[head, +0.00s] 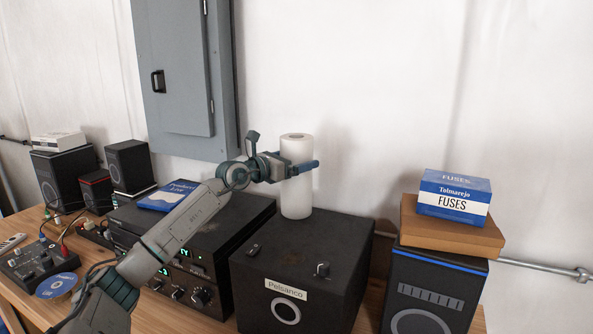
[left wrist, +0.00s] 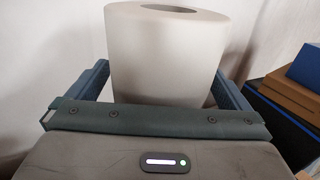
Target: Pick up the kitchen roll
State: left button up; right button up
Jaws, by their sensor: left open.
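The kitchen roll (head: 296,196) is a white upright cylinder standing on the black Pelsanco box (head: 337,262) against the white wall. My left gripper (head: 303,168) is open at the upper half of the roll, with a blue finger passing in front of it. In the left wrist view the roll (left wrist: 167,55) stands between the two blue fingers, one on each side, with its hollow top showing. The lower part of the roll is hidden there by the gripper body. My right gripper is in neither view.
A grey wall cabinet (head: 172,65) hangs behind my left arm. A black amplifier (head: 235,235) stands left of the Pelsanco box. To the right, a blue fuses box (head: 454,190) lies on a brown box (head: 450,232) on a speaker (head: 432,290). Small speakers and a mixer crowd the left.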

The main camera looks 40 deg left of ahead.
pick_arm(q)
jog(key=shift+w+d, duration=0.1)
jog(key=shift+w, duration=0.2)
jog(key=c, duration=0.9)
jog(key=shift+c, duration=0.6)
jog(key=shift+r, duration=0.1)
